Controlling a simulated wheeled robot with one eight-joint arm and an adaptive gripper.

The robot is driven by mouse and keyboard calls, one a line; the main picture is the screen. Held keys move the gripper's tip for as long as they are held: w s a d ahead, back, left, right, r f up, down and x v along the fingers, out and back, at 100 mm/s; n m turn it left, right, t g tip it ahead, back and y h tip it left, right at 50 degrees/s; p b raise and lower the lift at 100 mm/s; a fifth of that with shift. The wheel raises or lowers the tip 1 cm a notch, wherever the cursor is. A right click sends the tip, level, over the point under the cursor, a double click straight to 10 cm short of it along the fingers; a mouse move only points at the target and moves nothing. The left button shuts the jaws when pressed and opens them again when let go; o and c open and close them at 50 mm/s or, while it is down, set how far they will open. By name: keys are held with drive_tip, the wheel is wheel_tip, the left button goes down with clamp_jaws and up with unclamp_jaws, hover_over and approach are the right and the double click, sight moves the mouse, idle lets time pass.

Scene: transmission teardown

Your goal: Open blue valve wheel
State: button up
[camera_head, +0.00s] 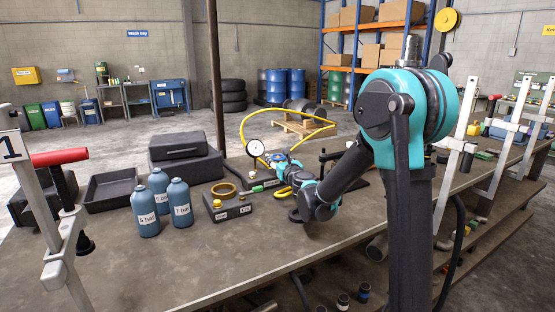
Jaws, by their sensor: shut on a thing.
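My arm reaches down over the workbench, and its end points away from me, toward the pressure gauge. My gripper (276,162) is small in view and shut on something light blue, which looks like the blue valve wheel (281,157). The fingers and wrist hide much of the wheel, so its turn angle cannot be read. A round white pressure gauge (254,147) stands just left of the gripper. A yellow hose (243,124) arches up behind this spot. A yellow part (283,191) lies below the gripper, by my wrist.
On the workbench (185,262), left of the arm, stand several blue bottles (179,203), a dark block (229,208) with a yellow ring (223,189), black cases (186,169) and a black tray (108,188). A red-handled clamp (60,157) stands at the left edge. The front of the bench is clear.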

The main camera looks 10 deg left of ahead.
drive_tip(key=shift+w+y, duration=0.1)
drive_tip(key=shift+y, duration=0.2)
drive_tip(key=shift+n+g+y, duration=0.7)
drive_tip(key=shift+n+y, duration=0.1)
drive_tip(key=shift+a+n+g+y, duration=0.1)
drive_tip(key=shift+n+g+y, duration=1.4)
drive_tip(key=shift+y, duration=0.3)
drive_tip(key=o, duration=1.2)
drive_tip(key=shift+s, duration=0.2)
drive_tip(key=v, duration=1.2)
